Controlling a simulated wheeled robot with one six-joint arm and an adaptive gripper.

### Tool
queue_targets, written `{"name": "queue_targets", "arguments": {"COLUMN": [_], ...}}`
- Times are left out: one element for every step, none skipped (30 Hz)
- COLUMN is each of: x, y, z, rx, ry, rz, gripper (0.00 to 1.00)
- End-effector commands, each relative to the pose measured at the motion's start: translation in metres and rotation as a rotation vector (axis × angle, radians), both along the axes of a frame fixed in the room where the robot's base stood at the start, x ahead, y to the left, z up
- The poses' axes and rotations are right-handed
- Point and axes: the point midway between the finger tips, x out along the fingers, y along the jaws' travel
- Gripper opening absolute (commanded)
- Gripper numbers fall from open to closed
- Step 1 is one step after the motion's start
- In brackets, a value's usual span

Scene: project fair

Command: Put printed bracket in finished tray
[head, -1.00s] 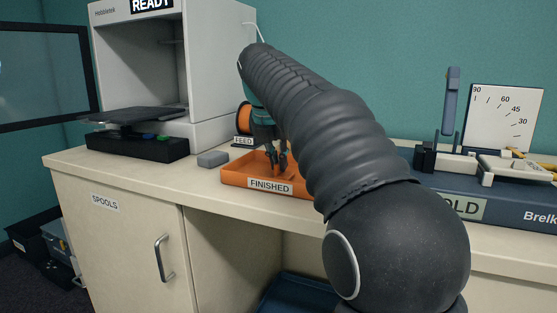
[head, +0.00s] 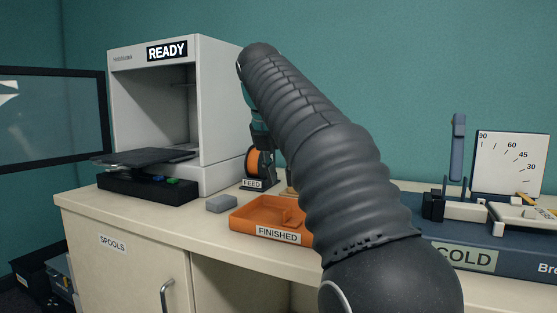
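The orange finished tray (head: 247,228) stands near the counter's front edge, with a white FINISHED label on its front. An orange raised shape (head: 287,213) shows inside it, apparently the printed bracket, resting on the tray floor; its colour blends with the tray. My gripper (head: 259,132) is raised above and behind the tray, in front of the printer's right side. Only a small dark part of it shows beside my arm. Its fingertips are hidden or too dark to make out. My arm covers the tray's right end.
The open-fronted printer (head: 210,100) reads READY, with a dark plate (head: 150,158) at its front. A small grey block (head: 221,203) lies left of the tray. An orange spool (head: 254,162) with a FEED label stands behind. A blue measuring rig (head: 520,262) fills the right.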

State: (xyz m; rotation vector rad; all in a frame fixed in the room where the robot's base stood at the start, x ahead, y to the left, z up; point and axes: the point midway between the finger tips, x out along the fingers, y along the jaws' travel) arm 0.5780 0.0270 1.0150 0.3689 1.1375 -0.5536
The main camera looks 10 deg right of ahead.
Motion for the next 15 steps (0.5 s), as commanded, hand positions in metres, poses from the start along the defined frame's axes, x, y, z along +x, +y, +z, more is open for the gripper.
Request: {"name": "queue_targets", "arguments": {"x": [-0.002,-0.002,-0.003,-0.004,-0.005,-0.006,-0.006,-0.007,-0.008,-0.008,-0.008,-0.009,-0.009,-0.009,-0.009], "y": [0.002,0.003,0.003,0.004,0.004,0.005,0.005,0.006,0.006,0.006,0.006,0.006,0.006,0.006,0.006], "z": [0.006,0.009,0.013,0.015,0.017,0.019,0.021,0.022,0.024,0.025,0.025,0.026,0.026,0.026,0.026], "rx": [0.0,0.0,0.001,0.001,0.0,0.0,0.001,0.0,0.001,0.001,0.001,0.001,0.001,0.001,0.001], "ry": [-0.003,-0.003,-0.003,-0.002,-0.002,-0.002,-0.001,0.0,-0.001,-0.001,-0.001,-0.001,-0.001,-0.001,-0.001], "rz": [0.001,0.001,0.0,0.0,-0.001,-0.001,0.0,0.0,0.0,0.0,0.0,0.0,0.0,0.0,0.0], "gripper": [0.32,0.32,0.32,0.32,0.32,0.32,0.32,0.32,0.32,0.32,0.32,0.32,0.32,0.32,0.32]}}
